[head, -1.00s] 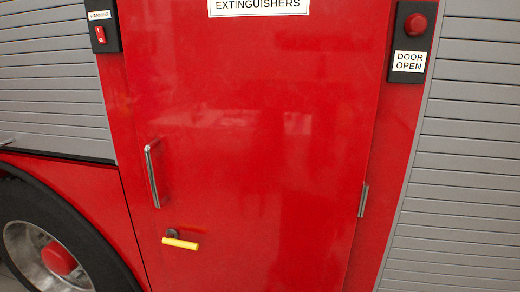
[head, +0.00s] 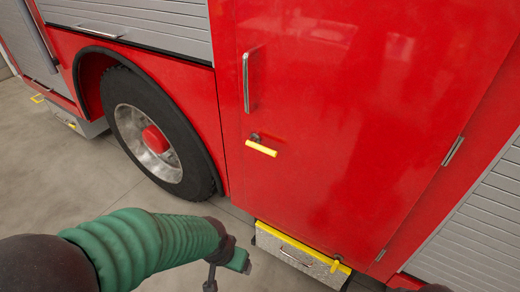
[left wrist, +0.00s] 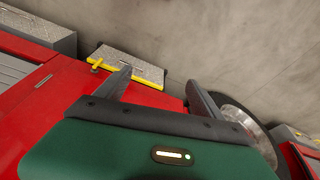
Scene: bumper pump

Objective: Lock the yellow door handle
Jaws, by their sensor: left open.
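The yellow door handle (head: 262,148) is a short bar on a dark pivot on the red door (head: 340,130). It lies nearly level, its right end slightly lower, below an upright silver grab handle (head: 246,82). My left gripper (head: 228,264) is low in the head view, in front of the truck, below and apart from the yellow handle. In the left wrist view its two dark fingers (left wrist: 157,82) are spread with nothing between them. The yellow door handle cannot be made out there.
A yellow-edged metal step (head: 300,258) juts out under the door, right of my left gripper. It also shows in the left wrist view (left wrist: 135,66). A large wheel (head: 150,135) stands left of the door. Grey concrete floor (head: 60,175) is open at the left.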

